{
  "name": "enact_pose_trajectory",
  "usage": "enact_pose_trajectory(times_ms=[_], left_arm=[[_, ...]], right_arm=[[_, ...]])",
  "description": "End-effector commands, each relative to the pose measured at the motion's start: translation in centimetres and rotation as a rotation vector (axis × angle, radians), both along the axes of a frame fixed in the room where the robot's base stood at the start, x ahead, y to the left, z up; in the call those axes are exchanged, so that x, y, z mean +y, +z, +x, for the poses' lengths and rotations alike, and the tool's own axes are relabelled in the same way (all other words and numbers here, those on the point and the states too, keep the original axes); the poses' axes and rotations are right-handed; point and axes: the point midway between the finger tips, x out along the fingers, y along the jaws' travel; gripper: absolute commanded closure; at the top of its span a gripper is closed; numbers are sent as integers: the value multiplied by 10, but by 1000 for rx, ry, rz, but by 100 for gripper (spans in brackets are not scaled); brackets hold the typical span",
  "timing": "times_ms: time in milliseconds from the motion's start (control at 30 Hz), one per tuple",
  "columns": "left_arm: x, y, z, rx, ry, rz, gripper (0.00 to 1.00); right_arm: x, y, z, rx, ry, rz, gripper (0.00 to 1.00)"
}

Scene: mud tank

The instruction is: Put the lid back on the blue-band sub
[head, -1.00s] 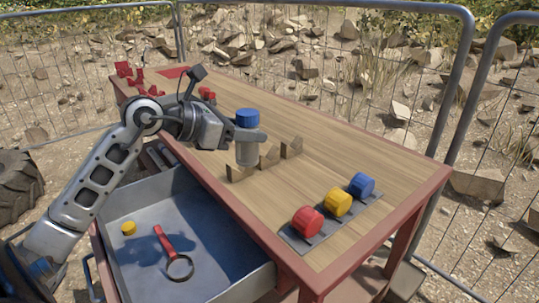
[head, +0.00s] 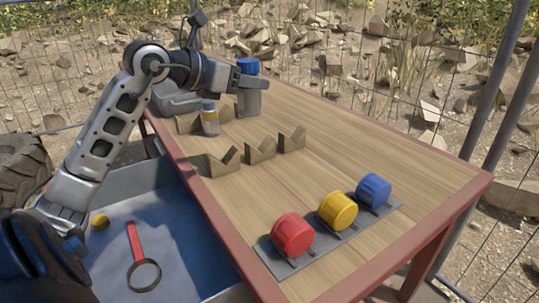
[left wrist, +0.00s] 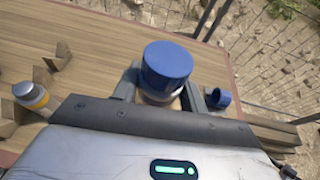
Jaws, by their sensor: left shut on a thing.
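My left gripper (head: 250,82) is shut on a grey cylinder (head: 249,103) with a blue top (head: 248,66), upright at the table's far part. In the left wrist view the blue top (left wrist: 167,66) stands above the fingers. I cannot tell whether the cylinder's base touches the table. A smaller, hollow-looking blue piece (left wrist: 218,98) shows just right of the gripper there. A bottle with a yellow band (head: 210,119) stands to the left of the gripper; it also shows in the left wrist view (left wrist: 31,96). A blue drum-shaped piece (head: 374,190) lies on a grey board at the front right.
A red drum piece (head: 293,235) and a yellow one (head: 338,210) share the grey board (head: 270,259). Notched brown holders (head: 260,150) stand mid-table, empty.

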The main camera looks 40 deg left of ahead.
Motion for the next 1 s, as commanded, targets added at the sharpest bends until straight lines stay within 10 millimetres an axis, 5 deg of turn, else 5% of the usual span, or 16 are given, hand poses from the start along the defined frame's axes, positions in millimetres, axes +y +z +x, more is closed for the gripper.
enact_pose_trajectory(times_ms=[100,567,1000], left_arm=[[0,-16,0,-4,1,0,100],[2,-17,2,-4,0,-1,100],[46,-56,84,-7,1,-7,100]], right_arm=[[2,-14,1,-1,8,1,36],[2,-12,1,0,10,2,36],[-1,7,-1,-30,-2,-2,36]])
